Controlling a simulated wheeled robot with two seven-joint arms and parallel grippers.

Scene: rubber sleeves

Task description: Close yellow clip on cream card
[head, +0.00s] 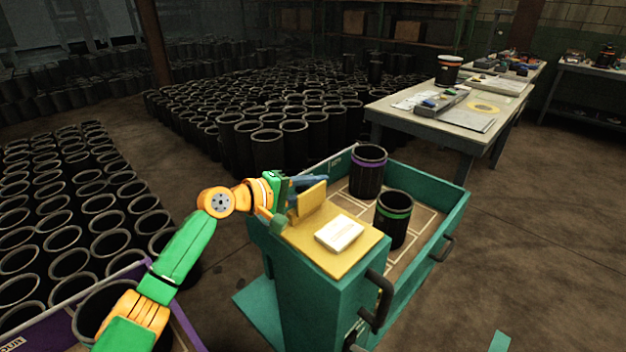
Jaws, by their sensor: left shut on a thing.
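The yellow clip (311,202) is a small flap that stands up from the yellow top panel of a teal cart, tilted open. The cream card (340,233) lies flat on that panel, to the right of the clip and apart from it. My left gripper (308,182) reaches in from the left, at the upper edge of the clip, and is shut on it. The exact contact is small and partly hidden by the clip. My right gripper is not in view.
The teal cart (453,212) holds a purple-banded sleeve (368,170) and a green-banded sleeve (393,218) behind the panel. A dark handle (378,303) juts from its front. A workbench (400,112) stands beyond. Many black sleeves (267,150) crowd the floor.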

